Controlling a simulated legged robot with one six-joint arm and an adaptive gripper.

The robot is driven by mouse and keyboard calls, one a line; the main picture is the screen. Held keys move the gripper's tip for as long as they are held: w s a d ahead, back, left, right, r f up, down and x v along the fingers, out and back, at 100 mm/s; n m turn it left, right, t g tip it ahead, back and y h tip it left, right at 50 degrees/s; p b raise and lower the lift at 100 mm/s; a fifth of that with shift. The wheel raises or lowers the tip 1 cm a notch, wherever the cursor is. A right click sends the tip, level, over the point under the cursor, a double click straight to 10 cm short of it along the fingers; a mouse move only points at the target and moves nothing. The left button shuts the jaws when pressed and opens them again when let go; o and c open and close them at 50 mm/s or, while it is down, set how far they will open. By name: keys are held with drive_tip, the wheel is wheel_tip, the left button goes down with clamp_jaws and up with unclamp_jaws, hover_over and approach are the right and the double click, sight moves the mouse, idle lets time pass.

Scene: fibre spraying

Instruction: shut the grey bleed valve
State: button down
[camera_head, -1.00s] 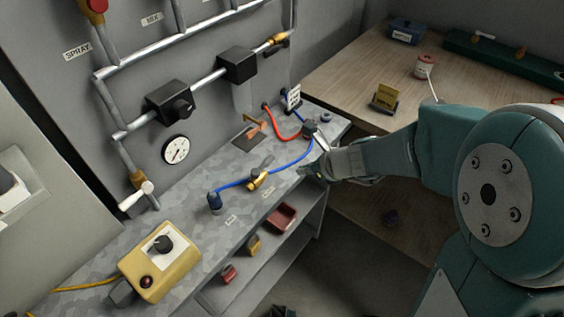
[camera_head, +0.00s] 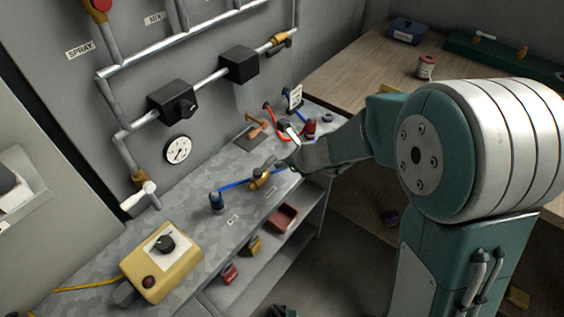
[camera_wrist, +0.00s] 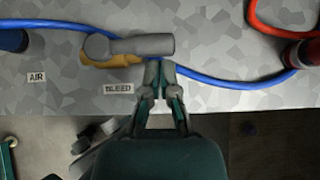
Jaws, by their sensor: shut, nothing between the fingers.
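The bleed valve has a brass body (camera_wrist: 97,56) with a grey lever (camera_wrist: 145,45), set in the blue hose on the grey bench. In the wrist view the lever points right, roughly in line with the hose. In the head view the brass body (camera_head: 258,180) shows at mid-bench. My gripper (camera_wrist: 159,67) is shut and empty. Its fingertips are right below the lever's free end in the wrist view; I cannot tell whether they touch it. In the head view my gripper (camera_head: 284,164) is just right of the valve. A BLEED label (camera_wrist: 118,88) lies below the valve.
The blue hose (camera_wrist: 220,82) runs on rightward past my fingertips to a dark red fitting (camera_wrist: 302,53) with a red hose. A blue fitting (camera_wrist: 12,40) is at left. A yellow control box (camera_head: 162,262) sits at the front left. Shelves are below the bench edge.

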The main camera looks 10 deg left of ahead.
drive_tip(key=shift+w+a+n+g, duration=0.15)
drive_tip(key=shift+w+n+g, duration=0.2)
drive_tip(key=shift+n+g, duration=0.2)
drive_tip(key=shift+w+a+n+g+y, duration=0.3)
drive_tip(key=shift+n+g, duration=0.1)
drive_tip(key=shift+n, duration=0.2)
drive_tip(key=shift+w+a+n+g+y, duration=0.15)
drive_tip(key=shift+w+n+g+y, duration=0.15)
drive_tip(key=shift+n, duration=0.25)
drive_tip(key=a+n+g, duration=0.1)
drive_tip(key=n, duration=0.1)
drive_tip(key=w+n+g, duration=0.1)
drive_tip(key=g, duration=0.1)
drive_tip(key=shift+a+n, duration=0.4)
drive_tip(key=a+n+g, duration=0.2)
drive_tip(key=n, duration=0.1)
drive_tip(key=shift+w+n+g+h, duration=0.3)
drive_tip(key=shift+g+h, duration=0.05)
drive_tip(key=shift+h, duration=0.05)
drive_tip(key=n+g, duration=0.1)
drive_tip(key=a+n+g+h, duration=0.1)
drive_tip(key=shift+a+n, duration=0.3)
drive_tip(key=shift+n, duration=0.1)
drive_tip(key=shift+s+a, duration=0.1)
drive_tip(key=shift+a, duration=0.35)
drive_tip(key=shift+s, duration=0.15)
